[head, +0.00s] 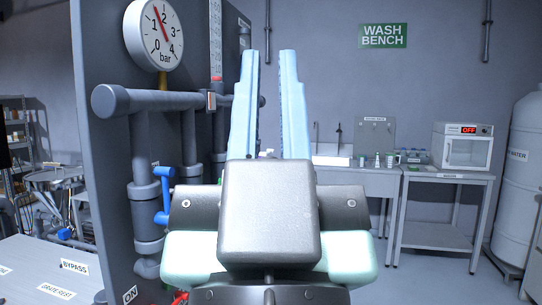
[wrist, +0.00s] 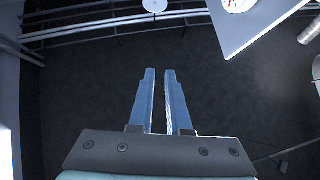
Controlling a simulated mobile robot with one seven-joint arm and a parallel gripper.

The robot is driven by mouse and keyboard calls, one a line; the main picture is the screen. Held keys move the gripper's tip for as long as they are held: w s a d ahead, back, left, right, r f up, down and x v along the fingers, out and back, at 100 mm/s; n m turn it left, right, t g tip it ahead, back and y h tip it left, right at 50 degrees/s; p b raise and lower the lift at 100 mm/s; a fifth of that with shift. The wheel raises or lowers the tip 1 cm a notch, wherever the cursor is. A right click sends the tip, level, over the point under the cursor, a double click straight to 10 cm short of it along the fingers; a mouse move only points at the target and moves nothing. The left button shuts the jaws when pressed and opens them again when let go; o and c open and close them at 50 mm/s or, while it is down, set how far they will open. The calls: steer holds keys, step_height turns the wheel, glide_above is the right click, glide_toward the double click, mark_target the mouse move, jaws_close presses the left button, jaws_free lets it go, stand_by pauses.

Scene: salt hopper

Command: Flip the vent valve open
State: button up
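A blue valve handle (head: 163,195) sits on a grey vertical pipe on the panel, left of my gripper in the head view. No label reading "vent" shows, so I cannot tell whether this is the vent valve. A red part (head: 180,297) shows low behind my wrist, mostly hidden. My gripper (head: 269,54) points forward with its two light-blue fingers apart and nothing between them. In the wrist view my gripper (wrist: 160,71) is also open and empty, over dark floor. It is apart from the blue handle.
The grey panel (head: 105,60) carries a bar gauge (head: 154,34) and a horizontal pipe (head: 150,101). A surface labelled BYPASS (head: 75,267) lies at lower left. A wash bench (head: 350,175), a table with a white oven (head: 462,146) and a water tank (head: 518,185) stand at the back right.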

step_height(320, 180, up, 9)
steer(key=p, duration=0.7)
steer(key=shift+f+p, duration=0.15)
steer(key=shift+p, duration=0.25)
jaws_close()
steer(key=shift+f, duration=0.2)
